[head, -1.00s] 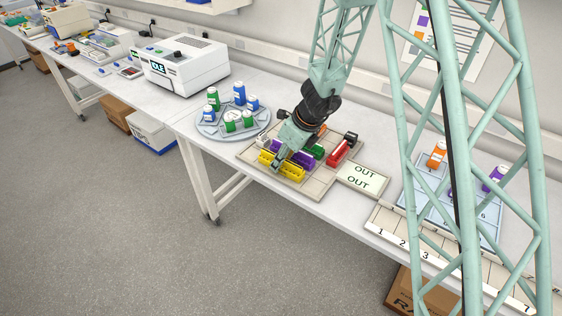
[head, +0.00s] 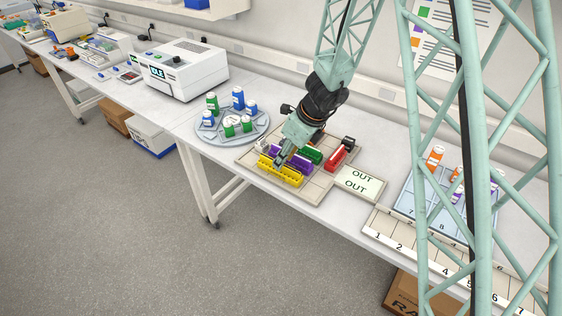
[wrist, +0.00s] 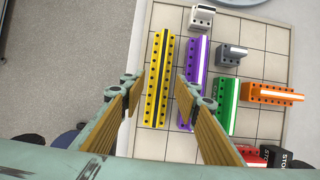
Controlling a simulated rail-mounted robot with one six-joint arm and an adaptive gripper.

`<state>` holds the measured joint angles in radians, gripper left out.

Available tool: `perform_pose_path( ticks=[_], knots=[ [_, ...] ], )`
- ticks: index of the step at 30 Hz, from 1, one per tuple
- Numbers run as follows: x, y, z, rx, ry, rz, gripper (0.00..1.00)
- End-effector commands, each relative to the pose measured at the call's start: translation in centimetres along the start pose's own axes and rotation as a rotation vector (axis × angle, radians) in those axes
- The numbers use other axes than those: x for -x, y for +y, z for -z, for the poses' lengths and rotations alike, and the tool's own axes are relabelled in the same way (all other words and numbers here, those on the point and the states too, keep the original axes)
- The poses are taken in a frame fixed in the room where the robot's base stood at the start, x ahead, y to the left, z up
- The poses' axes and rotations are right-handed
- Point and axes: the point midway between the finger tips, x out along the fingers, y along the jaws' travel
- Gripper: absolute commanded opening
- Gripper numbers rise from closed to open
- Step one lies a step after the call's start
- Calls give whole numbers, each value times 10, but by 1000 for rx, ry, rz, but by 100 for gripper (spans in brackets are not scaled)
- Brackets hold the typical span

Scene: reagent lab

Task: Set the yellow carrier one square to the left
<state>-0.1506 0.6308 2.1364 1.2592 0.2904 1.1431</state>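The yellow carrier (wrist: 160,79) is a long bar with dark holes on the tiled board. In the wrist view it lies lengthwise between my gripper's fingers. It also shows in the head view (head: 292,178) along the board's front left edge, partly hidden by my gripper. My gripper (wrist: 158,90) is open, with one fingertip on each side of the yellow carrier in the picture and a gap visible on both sides. In the head view, my gripper (head: 280,163) is low over the carrier. I cannot tell its exact height.
On the tiled board (wrist: 263,35), a purple carrier (wrist: 201,55) lies close right of the yellow one, by my right fingertip.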

Motion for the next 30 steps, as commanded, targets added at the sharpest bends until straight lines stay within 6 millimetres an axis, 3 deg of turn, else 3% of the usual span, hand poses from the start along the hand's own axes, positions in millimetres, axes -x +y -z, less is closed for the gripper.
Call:
perform_pose_path(
  ticks=[3,13,19,30],
  knots=[
    [20,0,-1,1,-1,1,29],
    [59,0,0,1,0,1,29],
    [69,0,0,1,0,0,29],
    [70,0,0,1,0,0,29]
  ],
)
